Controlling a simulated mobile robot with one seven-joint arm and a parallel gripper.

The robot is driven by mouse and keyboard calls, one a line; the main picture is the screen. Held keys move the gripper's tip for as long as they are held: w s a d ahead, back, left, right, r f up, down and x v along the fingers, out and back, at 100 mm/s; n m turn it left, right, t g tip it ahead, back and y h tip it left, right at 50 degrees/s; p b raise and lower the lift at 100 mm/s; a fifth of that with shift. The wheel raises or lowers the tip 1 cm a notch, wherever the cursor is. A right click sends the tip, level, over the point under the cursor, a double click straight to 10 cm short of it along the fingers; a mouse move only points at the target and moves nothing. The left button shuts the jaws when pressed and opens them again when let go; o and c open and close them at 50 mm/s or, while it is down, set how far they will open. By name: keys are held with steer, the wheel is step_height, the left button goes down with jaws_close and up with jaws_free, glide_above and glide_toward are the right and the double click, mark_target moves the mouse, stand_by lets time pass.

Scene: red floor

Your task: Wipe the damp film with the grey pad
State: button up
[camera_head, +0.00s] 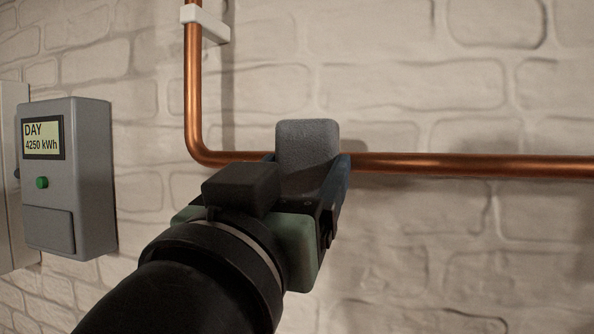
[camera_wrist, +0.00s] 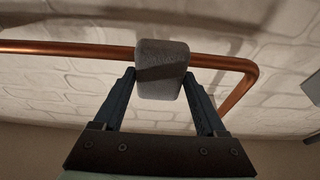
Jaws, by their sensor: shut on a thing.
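The grey pad (camera_head: 307,140) is a rounded block held upright between the blue fingers of my gripper (camera_head: 308,163). In the wrist view the pad (camera_wrist: 162,58) sits between the two fingertips (camera_wrist: 160,78), and my gripper is shut on it. The pad is in front of the horizontal run of a copper pipe (camera_head: 450,165) and hides part of it. I cannot tell whether the pad touches the pipe or the wall. I cannot make out the damp film clearly in either view; the pad and gripper may hide some of it.
The pale brick wall (camera_head: 470,110) fills the background. The pipe bends upward left of my gripper, where a white clip (camera_head: 207,24) holds it. A grey meter box (camera_head: 85,180) with a lit display and green button stands at the left. The wall right of my gripper carries only the pipe.

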steer(key=shift+w+d, duration=0.2)
steer(key=shift+w, duration=0.3)
steer(key=shift+d, duration=0.1)
steer(key=shift+s+d, duration=0.35)
steer(key=shift+d, duration=0.55)
steer(key=shift+s+d, duration=0.3)
steer(key=shift+d, duration=0.6)
steer(key=shift+w, duration=0.1)
steer(key=shift+w+a, duration=0.2)
steer(key=shift+a, duration=0.45)
steer(key=shift+w+a, duration=0.25)
steer(key=shift+a, duration=0.4)
steer(key=shift+w+a, duration=0.2)
steer(key=shift+a, duration=0.45)
steer(key=shift+s+a+p, duration=0.1)
steer(key=shift+s+a, duration=0.2)
steer(key=shift+s, duration=0.6)
steer(key=shift+s+a+p, duration=0.1)
steer(key=shift+s+a, duration=0.15)
steer(key=shift+s, duration=0.7)
steer(key=shift+s+a+p, duration=0.1)
steer(key=shift+s+a, duration=0.2)
steer(key=shift+s, duration=0.6)
steer(key=shift+s, duration=0.15)
